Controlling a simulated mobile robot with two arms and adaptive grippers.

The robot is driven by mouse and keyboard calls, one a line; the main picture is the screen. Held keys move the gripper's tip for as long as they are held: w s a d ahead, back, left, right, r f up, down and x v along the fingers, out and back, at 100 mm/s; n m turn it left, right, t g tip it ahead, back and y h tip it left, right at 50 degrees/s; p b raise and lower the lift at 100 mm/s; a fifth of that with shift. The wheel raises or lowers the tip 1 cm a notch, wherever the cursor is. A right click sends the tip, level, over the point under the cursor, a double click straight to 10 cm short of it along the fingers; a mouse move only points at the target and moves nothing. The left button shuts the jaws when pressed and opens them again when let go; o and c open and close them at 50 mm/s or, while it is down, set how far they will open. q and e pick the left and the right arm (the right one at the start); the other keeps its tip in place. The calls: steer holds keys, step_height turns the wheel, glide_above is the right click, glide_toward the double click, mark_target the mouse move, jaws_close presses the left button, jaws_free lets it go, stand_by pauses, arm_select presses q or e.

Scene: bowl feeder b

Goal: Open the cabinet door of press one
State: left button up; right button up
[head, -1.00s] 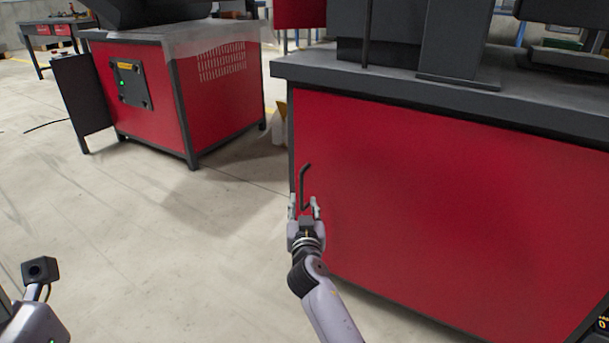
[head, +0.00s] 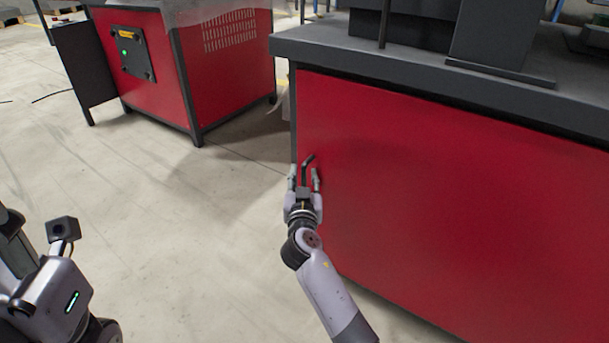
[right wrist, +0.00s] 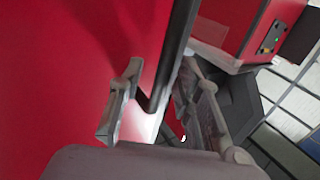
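The cabinet door (head: 430,210) of press one is a large red panel at the right of the head view. It looks shut, flush in its dark frame. Its dark bar handle (head: 308,162) sits near the door's left edge. My right gripper (head: 304,178) is at the handle, its two fingers apart on either side of the handle's lower part. In the right wrist view the open fingers (right wrist: 162,105) show with a dark bar (right wrist: 176,50) running between them. Contact with the handle cannot be told. My left arm shows at the lower left, its fingers out of view.
A dark worktop (head: 400,85) overhangs the red door. Another red machine cabinet (head: 225,75) with a dark control panel (head: 131,52) stands at the back left. The pale floor (head: 180,230) before and left of the door is clear.

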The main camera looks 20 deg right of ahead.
steer(key=shift+c, duration=0.3)
jaws_close()
stand_by(0.5)
